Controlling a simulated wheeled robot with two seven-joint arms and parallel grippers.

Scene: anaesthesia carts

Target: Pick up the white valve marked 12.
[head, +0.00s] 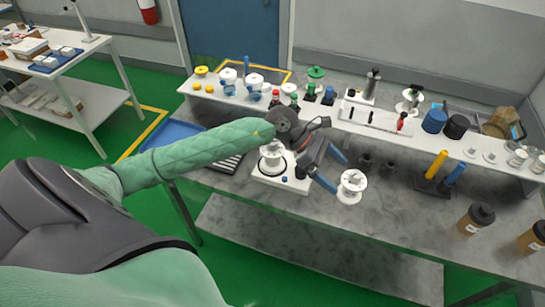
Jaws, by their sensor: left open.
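A white round valve-like part (351,190) with a grey top is on the grey bench, just beyond the fingertips of my left gripper (334,172). The blue fingers are spread apart, with one beside its upper left and one at its left side; I cannot tell whether they touch it. A second white part (271,158) sits on a square white base (290,183), partly hidden by my left arm. More white-topped parts stand on the raised back shelf, such as one at the left (228,76). No number 12 is legible on any of them. My right gripper is not in view.
The raised shelf (345,127) holds several bottles, caps and fittings. A stand with yellow and blue handles (434,186) and brown jars (476,218) are on the right. A blue tray (173,133) is left. The bench front centre is clear.

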